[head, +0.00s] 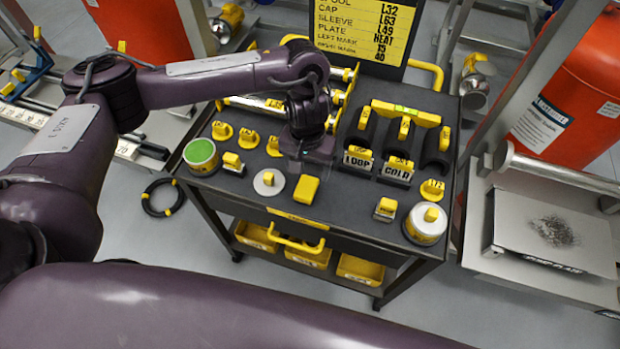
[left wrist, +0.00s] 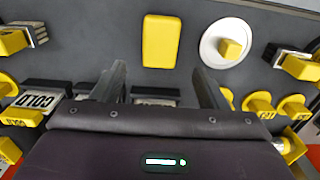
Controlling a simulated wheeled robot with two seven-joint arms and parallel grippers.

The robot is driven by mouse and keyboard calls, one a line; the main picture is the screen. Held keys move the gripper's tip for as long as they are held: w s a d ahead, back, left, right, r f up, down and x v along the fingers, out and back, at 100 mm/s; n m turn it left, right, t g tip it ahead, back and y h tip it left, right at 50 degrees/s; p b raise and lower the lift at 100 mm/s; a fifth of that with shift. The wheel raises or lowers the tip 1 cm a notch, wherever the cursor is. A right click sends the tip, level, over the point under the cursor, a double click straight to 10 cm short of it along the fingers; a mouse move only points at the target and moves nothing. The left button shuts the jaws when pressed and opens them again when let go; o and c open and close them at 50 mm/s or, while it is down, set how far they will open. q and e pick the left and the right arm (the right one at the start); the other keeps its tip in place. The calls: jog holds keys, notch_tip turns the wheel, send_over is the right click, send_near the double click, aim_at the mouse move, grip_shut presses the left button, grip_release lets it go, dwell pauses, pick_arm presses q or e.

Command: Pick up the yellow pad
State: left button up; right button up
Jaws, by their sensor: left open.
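The yellow pad (head: 306,190) lies flat on the dark top of the cart, near its front edge. In the left wrist view the yellow pad (left wrist: 159,41) lies beyond the fingertips, roughly in line with the space between them. My left gripper (head: 296,165) points down above the cart top, just behind the pad in the head view. Its two fingers (left wrist: 160,75) are apart with nothing between them. I cannot tell its exact height above the top. My right gripper is not in view.
A white disc (head: 268,189) with a yellow knob sits left of the pad. A green-topped tin (head: 201,154) and a white-topped tin (head: 427,222) stand near the cart's corners. Labelled blocks (head: 397,172) stand behind right. The cart top (head: 345,205) right of the pad is clear.

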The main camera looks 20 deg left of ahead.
aim_at(306, 186)
pick_arm(q)
jog(key=f, duration=0.1)
jog(key=s+f, duration=0.1)
jog(key=f, duration=0.1)
jog(key=shift+s+f+b, duration=0.15)
jog(key=shift+s+b, duration=0.05)
jog(key=shift+b, duration=0.15)
notch_tip(306, 186, down, 2)
jog(key=shift+s+f+b, duration=0.1)
jog(key=shift+f+b, duration=0.15)
jog(key=shift+b, duration=0.25)
jog(key=shift+f, duration=0.4)
jog(key=c, duration=1.1)
jog(key=shift+o, duration=0.2)
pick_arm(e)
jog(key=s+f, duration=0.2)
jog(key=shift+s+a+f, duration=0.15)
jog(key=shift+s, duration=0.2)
